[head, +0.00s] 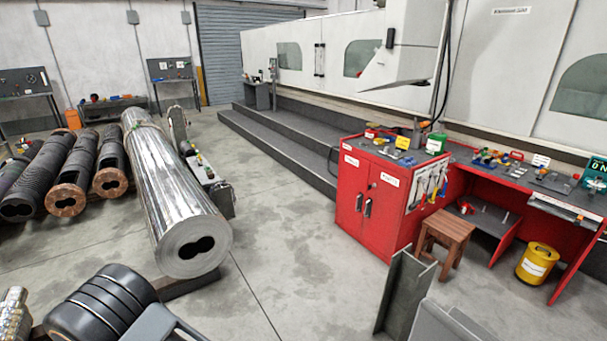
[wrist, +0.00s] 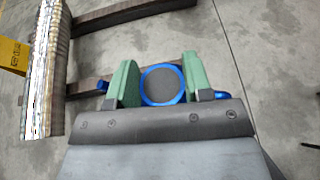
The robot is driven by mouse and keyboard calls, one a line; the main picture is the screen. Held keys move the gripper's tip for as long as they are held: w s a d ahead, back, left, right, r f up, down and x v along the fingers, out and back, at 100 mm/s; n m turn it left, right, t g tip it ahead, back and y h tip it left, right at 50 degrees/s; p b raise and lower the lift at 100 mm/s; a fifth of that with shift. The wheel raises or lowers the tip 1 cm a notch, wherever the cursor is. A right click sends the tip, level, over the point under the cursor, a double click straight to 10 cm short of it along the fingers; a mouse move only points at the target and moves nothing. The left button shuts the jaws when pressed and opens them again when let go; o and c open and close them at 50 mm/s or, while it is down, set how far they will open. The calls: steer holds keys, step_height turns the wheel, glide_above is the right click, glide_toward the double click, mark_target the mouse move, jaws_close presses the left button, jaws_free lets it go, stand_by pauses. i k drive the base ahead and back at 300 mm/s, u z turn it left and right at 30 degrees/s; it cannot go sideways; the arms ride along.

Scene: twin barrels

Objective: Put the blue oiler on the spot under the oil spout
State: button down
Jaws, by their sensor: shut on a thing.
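In the wrist view, my gripper (wrist: 160,64) has its two green fingers closed on either side of the blue oiler (wrist: 147,101). I look at the oiler end-on: a blue ring around a grey round face, with small blue parts sticking out beyond the fingers. It is held above the concrete floor. In the head view I cannot make out my gripper or the oiler. I cannot pick out the oil spout or the spot under it in either view.
The long twin-bore barrel (head: 175,190) lies at left on supports. A red cabinet (head: 365,210) with tools on top, a wooden stool (head: 442,240), a yellow bucket (head: 537,263) and steel beams (head: 403,290) are at right. The concrete floor (head: 270,235) between is clear.

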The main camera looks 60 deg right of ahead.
mark_target(422, 158)
steer(key=z, duration=2.1)
steer(key=i, duration=2.95)
steer(key=z, duration=1.15)
steer(key=i, duration=0.3)
steer(key=z, duration=0.2)
